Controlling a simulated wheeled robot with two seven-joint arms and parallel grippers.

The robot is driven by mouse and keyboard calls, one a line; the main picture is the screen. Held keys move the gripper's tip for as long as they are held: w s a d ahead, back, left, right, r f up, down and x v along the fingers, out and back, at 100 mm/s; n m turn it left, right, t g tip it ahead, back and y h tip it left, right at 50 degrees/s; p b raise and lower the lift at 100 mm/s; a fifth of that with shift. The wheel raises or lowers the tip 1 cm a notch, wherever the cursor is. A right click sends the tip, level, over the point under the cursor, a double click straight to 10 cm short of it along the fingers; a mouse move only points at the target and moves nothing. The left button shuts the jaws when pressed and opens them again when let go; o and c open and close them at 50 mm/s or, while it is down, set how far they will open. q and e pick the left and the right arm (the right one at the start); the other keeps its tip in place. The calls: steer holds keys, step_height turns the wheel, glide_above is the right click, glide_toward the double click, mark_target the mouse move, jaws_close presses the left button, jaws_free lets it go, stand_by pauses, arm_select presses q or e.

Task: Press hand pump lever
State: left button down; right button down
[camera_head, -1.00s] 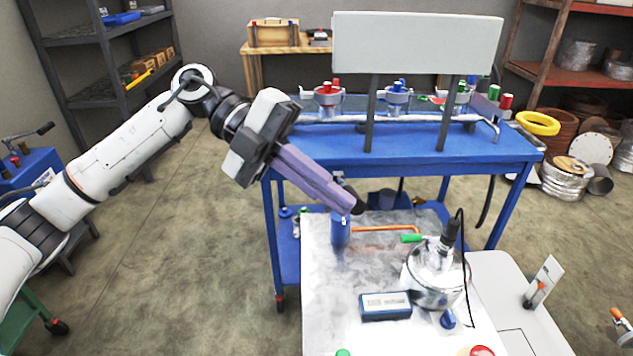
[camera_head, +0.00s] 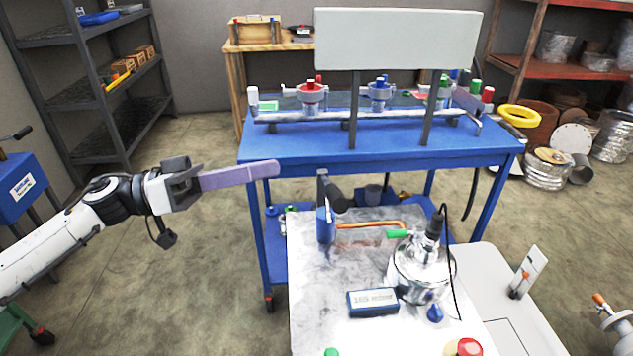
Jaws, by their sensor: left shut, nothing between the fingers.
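The hand pump (camera_head: 325,226) is a small blue cylinder standing at the back left corner of the marble-topped bench. Its lever (camera_head: 335,197) is a dark handle at the top of the pump, tilted toward the right, beside a grey upright piece. My left gripper (camera_head: 277,168) has long purple fingers that lie together, shut and empty. It points right, to the left of the pump and higher in the picture, with a clear gap to the lever.
The marble top (camera_head: 315,290) also holds a copper pipe (camera_head: 370,225), a metal vessel (camera_head: 420,270) with a black cable and a blue readout box (camera_head: 372,302). Behind stands a blue table (camera_head: 300,145) with a white panel (camera_head: 397,38). Open floor lies left of the bench.

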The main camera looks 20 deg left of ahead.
mark_target(336, 197)
arm_select(q)
steer(key=p+x, duration=0.2)
steer(key=x, duration=0.8)
steer(key=shift+s+f+b, duration=0.25)
steer(key=shift+s+f, duration=0.2)
steer(key=shift+f, duration=0.45)
steer(key=shift+s+f+b, duration=0.2)
steer(key=shift+s+f, duration=0.3)
steer(key=shift+f, duration=0.35)
